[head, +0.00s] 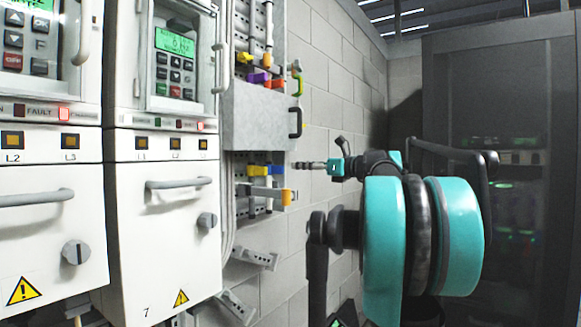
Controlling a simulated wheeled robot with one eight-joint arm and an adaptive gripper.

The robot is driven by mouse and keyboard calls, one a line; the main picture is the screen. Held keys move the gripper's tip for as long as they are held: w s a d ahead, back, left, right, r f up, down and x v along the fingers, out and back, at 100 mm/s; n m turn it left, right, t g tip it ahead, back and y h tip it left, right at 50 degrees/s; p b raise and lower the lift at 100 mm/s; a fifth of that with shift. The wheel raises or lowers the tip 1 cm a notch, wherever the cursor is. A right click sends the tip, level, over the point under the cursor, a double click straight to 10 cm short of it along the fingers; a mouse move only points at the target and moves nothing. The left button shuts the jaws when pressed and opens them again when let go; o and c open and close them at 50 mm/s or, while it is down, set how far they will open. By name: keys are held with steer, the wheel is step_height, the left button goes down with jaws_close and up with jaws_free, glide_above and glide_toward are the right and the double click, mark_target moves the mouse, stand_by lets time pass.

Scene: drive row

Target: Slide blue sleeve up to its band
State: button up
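I cannot tell which is the blue sleeve, and no band can be made out. My gripper (318,165) is right of these parts, with a grey ridged finger pointing left towards them. The view does not show whether the gripper is open or shut.
White drive cabinets (165,230) with handles and knobs stand at the left. A grey box (262,116) juts out above the blue parts, with coloured levers over it. Grey brackets (257,259) hang below. A dark cabinet (510,120) stands at the right.

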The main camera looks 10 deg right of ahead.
steer(key=shift+v, duration=1.25)
steer(key=s+a+f+n+g+h, duration=0.2)
steer(key=s+a+f+n, duration=0.15)
steer(key=f, duration=0.75)
steer(key=s+a+f+n+g+h, duration=0.1)
steer(key=s+a+f+n+g, duration=0.3)
steer(key=f, duration=0.8)
steer(key=s+a+f+n+h, duration=0.25)
steer(key=f+n, duration=0.25)
steer(key=f, duration=0.6)
steer(key=s+d+f+n+g+h, duration=0.1)
steer(key=s+d+f+n+h, duration=0.1)
steer(key=s+f+n, duration=0.5)
steer(key=s+d+f+n+g+h, duration=0.1)
steer(key=s+f+n+h, duration=0.4)
steer(key=s+f, duration=0.7)
step_height(320, 180, down, 6)
steer(key=shift+s+d+f+n+g, duration=0.15)
steer(key=shift+s+d+n+g, duration=0.2)
steer(key=shift+d+n, duration=0.75)
